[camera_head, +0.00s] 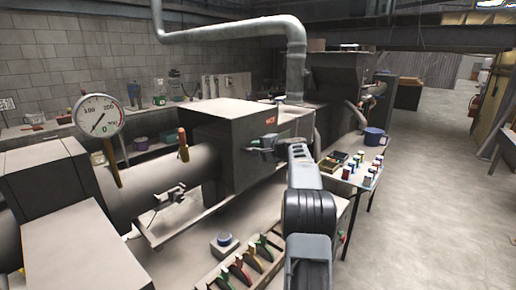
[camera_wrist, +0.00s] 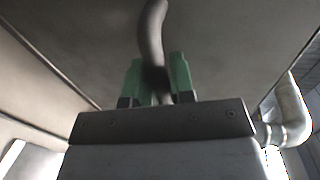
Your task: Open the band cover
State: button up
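The band cover appears to be the large grey box (camera_head: 228,118) with a red "HOT" label, over the horizontal tube (camera_head: 150,185) in the head view. My gripper (camera_head: 266,143) is at the box's right front side, below the label. In the wrist view my green fingers (camera_wrist: 157,82) stand close together on both sides of a dark curved handle (camera_wrist: 150,35), with little gap visible. The handle's lower end is hidden between them. A broad dark surface (camera_wrist: 230,45) fills the view behind it. The box looks closed in the head view.
A pressure gauge (camera_head: 99,115) and an orange-handled lever (camera_head: 183,143) stand on the tube at left. A side table with small jars and a blue mug (camera_head: 375,136) is right of my arm. Several coloured tools lie on a rack (camera_head: 215,278) below. Floor at right is clear.

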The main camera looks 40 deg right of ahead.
jog(key=o, duration=0.3)
jog(key=b+v, duration=0.3)
jog(key=v, duration=1.1)
jog(key=shift+d, duration=0.1)
jog(key=shift+f, duration=0.1)
